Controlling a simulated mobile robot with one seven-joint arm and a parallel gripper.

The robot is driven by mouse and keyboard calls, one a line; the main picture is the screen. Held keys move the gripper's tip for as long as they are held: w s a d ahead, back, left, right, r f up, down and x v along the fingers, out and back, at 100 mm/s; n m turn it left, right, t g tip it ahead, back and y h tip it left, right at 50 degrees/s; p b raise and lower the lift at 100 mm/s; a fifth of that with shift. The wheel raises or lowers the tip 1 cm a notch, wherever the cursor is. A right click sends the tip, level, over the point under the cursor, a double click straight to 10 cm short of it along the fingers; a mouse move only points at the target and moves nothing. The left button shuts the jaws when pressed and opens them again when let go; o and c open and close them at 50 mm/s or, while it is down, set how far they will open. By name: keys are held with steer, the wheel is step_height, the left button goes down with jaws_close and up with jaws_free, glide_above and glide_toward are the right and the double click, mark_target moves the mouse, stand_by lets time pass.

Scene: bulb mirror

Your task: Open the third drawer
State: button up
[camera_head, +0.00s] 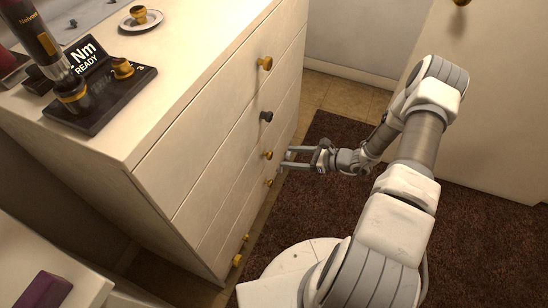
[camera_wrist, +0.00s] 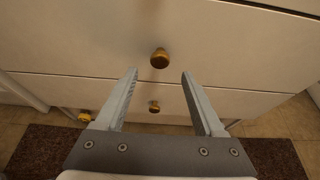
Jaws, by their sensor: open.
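A cream chest of drawers (camera_head: 205,130) stands at the left in the head view, its drawer fronts looking shut. Its upper knobs run down the front: a brass one (camera_head: 265,63), a dark one (camera_head: 266,116), then the third, brass knob (camera_head: 267,155), with another brass knob (camera_head: 268,183) below. My gripper (camera_head: 284,161) is open and empty, level with about the third knob. In the wrist view a brass knob (camera_wrist: 160,58) lies just beyond and between the open fingertips (camera_wrist: 160,74), apparently untouched. A lower knob (camera_wrist: 154,107) shows between the fingers.
A brown rug (camera_head: 480,235) covers the floor. A cream cabinet (camera_head: 490,110) stands at the right.

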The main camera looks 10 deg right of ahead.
steer(key=b+x, duration=0.1)
steer(key=x, duration=0.6)
jaws_close()
stand_by(1.3)
